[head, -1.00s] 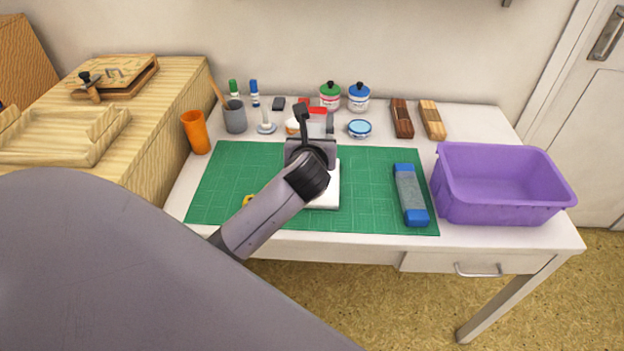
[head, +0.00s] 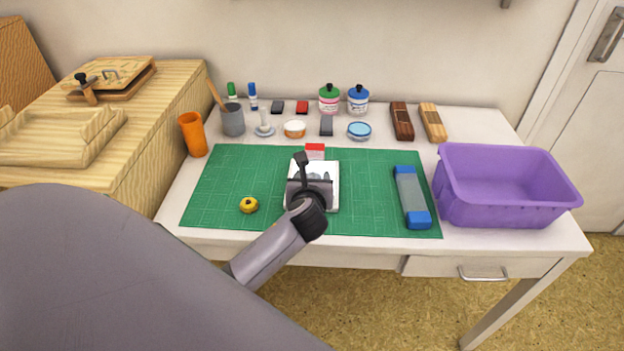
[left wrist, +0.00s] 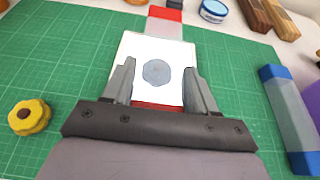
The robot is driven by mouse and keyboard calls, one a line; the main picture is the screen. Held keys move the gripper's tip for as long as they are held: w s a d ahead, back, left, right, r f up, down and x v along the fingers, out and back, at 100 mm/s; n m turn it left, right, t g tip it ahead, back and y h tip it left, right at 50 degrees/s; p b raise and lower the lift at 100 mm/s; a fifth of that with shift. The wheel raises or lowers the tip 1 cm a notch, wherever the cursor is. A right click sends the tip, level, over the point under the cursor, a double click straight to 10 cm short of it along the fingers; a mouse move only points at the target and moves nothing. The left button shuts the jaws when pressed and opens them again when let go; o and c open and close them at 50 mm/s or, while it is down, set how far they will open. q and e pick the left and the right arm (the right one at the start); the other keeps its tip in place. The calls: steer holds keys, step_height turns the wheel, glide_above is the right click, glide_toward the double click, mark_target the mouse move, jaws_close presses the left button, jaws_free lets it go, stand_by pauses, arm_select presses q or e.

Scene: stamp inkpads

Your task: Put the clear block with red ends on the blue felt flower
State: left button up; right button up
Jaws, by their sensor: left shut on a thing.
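My left gripper (head: 312,172) is over the white square (head: 333,180) on the green mat, shut on the clear block with red ends. The block's far red end (head: 315,147) shows past the fingers in the head view. In the left wrist view, the fingers (left wrist: 160,85) stand on either side of the block, with one red end (left wrist: 165,13) at the far side and one red end (left wrist: 158,106) near the palm. The grey-blue felt flower (left wrist: 156,72) shows on the white square through the clear middle. I cannot tell whether the block touches it.
A yellow flower (head: 249,205) lies left on the green mat (head: 375,215). A clear block with blue ends (head: 411,195) lies right, beside the purple bin (head: 505,210). Small pads, jars and an orange cup (head: 193,135) line the back and left. Mat around the white square is clear.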

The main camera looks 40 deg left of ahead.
arm_select(q)
steer(key=shift+f, duration=0.1)
steer(key=o, duration=1.3)
steer(key=p+v, duration=0.1)
steer(key=v, duration=1.1)
steer(key=shift+p, duration=0.3)
